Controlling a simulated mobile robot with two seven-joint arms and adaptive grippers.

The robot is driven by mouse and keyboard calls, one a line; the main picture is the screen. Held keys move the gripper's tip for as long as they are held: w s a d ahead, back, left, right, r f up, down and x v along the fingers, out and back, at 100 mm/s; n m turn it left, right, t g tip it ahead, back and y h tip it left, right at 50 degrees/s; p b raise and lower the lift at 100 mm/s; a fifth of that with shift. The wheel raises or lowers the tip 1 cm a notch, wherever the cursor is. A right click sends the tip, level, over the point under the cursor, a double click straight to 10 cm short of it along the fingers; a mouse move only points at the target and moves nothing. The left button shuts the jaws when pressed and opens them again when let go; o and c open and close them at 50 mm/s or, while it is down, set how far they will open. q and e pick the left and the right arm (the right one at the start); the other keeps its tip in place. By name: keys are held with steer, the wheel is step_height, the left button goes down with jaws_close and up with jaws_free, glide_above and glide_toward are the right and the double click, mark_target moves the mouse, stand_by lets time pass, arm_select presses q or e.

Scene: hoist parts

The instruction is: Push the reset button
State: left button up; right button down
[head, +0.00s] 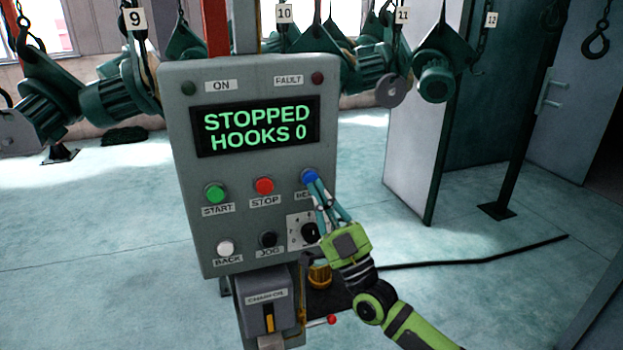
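The grey control box (181,150) faces me with its display (257,127) reading "STOPPED HOOKS 0". A blue button (309,176) sits at the right of the upper button row. Its label is partly hidden by my fingers, with only the first letters showing, so this appears to be the reset button. My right gripper (314,186) reaches up from the lower right. Its fingers come together at the tips, which are at the blue button's lower edge. I cannot tell whether they press it. The gripper holds nothing. My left gripper is out of view.
Green start (215,193) and red stop (264,185) buttons are left of the blue one. White back (225,247) and black jog (267,239) buttons and a black knob (311,233) are below. Green hoist motors (437,82) hang behind. Open floor lies around.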

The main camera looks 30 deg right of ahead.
steer(key=s+p, duration=0.1)
steer(key=s, duration=0.1)
steer(key=s+a+p, duration=0.1)
steer(key=s, duration=0.1)
steer(key=shift+s+a, duration=0.1)
steer(key=shift+s, duration=0.3)
stand_by(0.6)
